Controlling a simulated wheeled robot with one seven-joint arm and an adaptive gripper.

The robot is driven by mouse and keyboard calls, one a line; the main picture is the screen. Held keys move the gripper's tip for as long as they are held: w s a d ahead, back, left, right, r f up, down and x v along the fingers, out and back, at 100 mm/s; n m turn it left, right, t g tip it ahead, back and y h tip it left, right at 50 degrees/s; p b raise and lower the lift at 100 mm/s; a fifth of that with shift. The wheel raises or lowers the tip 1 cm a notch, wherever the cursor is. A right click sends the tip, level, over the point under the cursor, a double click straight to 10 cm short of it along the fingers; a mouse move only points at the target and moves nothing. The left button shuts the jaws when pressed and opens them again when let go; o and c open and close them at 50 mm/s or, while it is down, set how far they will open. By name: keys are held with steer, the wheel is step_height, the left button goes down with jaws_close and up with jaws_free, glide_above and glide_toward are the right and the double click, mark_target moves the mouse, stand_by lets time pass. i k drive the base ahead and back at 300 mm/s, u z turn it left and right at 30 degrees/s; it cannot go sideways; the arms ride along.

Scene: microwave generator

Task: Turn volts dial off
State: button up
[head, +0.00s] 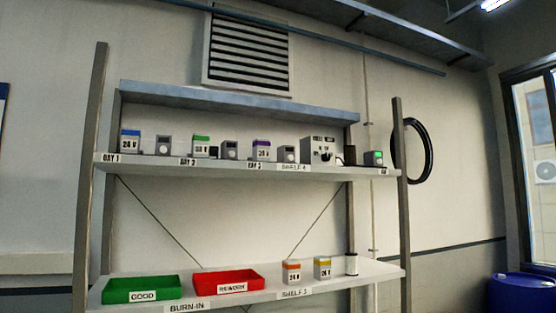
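A grey box-shaped instrument (311,148) stands toward the right of the upper shelf. It has a dark label strip on top and a dark knob (326,155) on its front. The lettering around the knob is too small to read, so I cannot tell which dial it is or where it is set. My gripper is not in view.
The upper shelf (220,167) also holds several 24 V blocks, small grey units and a green-screened device (374,158). The lower shelf holds a green tray (142,288), a red tray (228,281) and two more blocks. Metal posts (401,190) flank the shelves.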

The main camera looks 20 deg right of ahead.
mark_target(325, 158)
steer(key=u, duration=0.55)
steer(key=i, duration=1.1)
steer(key=z, duration=0.8)
